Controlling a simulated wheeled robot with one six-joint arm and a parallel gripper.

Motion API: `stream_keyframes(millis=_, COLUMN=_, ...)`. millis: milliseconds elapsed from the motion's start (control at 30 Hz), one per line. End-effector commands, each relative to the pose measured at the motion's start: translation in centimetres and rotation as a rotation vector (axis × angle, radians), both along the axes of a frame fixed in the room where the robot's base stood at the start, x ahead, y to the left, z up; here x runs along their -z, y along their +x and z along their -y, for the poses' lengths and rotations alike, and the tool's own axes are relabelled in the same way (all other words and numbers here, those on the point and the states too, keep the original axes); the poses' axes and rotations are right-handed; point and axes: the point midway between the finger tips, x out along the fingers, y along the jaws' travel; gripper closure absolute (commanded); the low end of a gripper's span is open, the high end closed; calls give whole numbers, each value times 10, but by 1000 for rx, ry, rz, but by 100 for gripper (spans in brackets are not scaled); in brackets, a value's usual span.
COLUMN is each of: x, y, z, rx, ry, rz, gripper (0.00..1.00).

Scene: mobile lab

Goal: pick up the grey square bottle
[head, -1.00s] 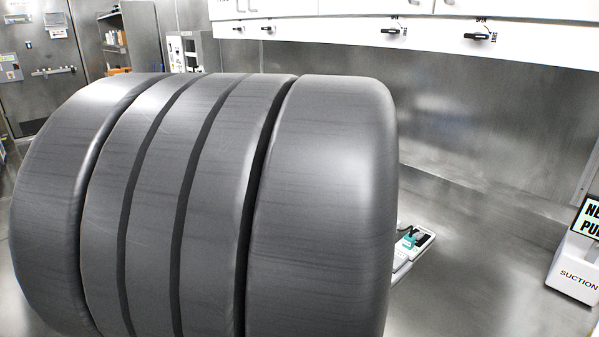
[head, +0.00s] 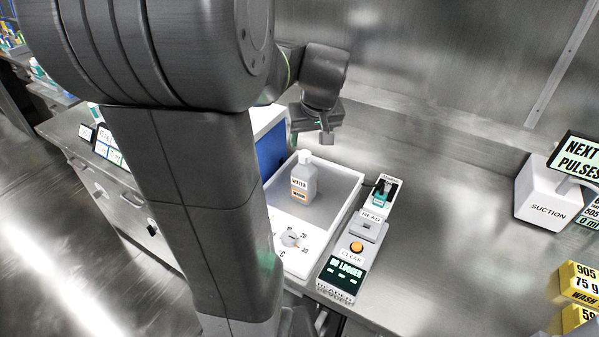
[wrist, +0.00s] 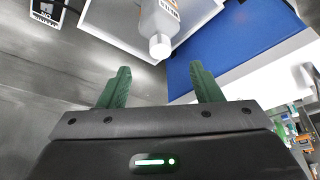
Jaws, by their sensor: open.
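The grey square bottle (head: 304,179) stands upright in the white tray (head: 346,187). It has a pale cap and a label reading WATER with an orange patch. In the wrist view the bottle (wrist: 158,20) shows at the top, its white cap towards my gripper. My gripper (head: 326,139) is above and behind the bottle, apart from it. In the wrist view its two green fingers (wrist: 160,86) are spread wide with nothing between them.
A reader device (head: 342,275) with an orange button stands right of the tray. A blue panel (head: 271,150) rises left of the bottle. A suction unit (head: 548,192) and yellow boxes (head: 579,285) are at the right. The steel counter between is clear.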

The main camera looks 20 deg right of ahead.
Motion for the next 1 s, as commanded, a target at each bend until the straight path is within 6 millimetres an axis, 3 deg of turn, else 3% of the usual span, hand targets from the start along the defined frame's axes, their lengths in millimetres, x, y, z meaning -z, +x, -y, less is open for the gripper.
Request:
stream_keyframes(millis=200, x=36, y=15, z=0, rx=-1, ry=2, rz=-3, gripper=41)
stream_keyframes(millis=467, x=49, y=21, z=1, rx=0, ry=1, rz=-2, gripper=41)
stream_keyframes(millis=800, x=84, y=40, z=3, rx=-1, ry=1, rz=-3, gripper=41)
stream_keyframes(millis=1000, x=91, y=43, z=3, rx=0, ry=0, rz=0, gripper=41)
